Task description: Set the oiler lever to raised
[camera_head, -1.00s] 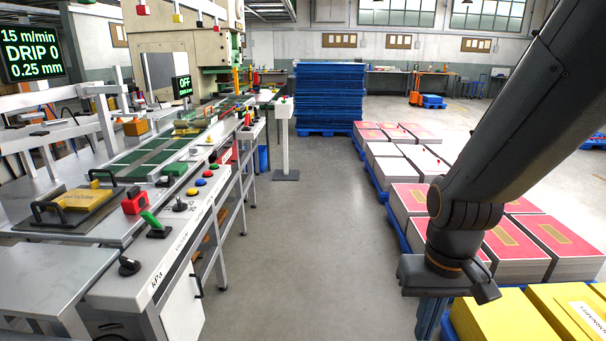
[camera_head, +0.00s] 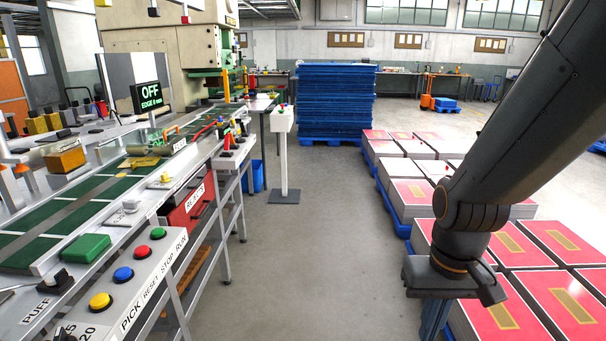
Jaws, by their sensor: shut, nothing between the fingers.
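I cannot single out the oiler lever for sure. A small red lever (camera_head: 203,132) stands beside the strip line, on the far part of the left bench, with its handle tilted. It is too small to read its setting. A grey roller (camera_head: 98,144) lies across the line to the left of it. My gripper (camera_head: 452,283) hangs at the lower right, over the aisle edge by the sheet stacks, far from the bench. It is shut and touches nothing on the bench; its fingertips are mostly hidden behind its dark body.
Yellow (camera_head: 101,301), blue (camera_head: 123,274) and red (camera_head: 141,252) buttons line the bench front. A white pedestal (camera_head: 283,155) and a blue stack (camera_head: 333,103) stand ahead. Red sheet stacks (camera_head: 515,245) fill the right. The aisle between is clear.

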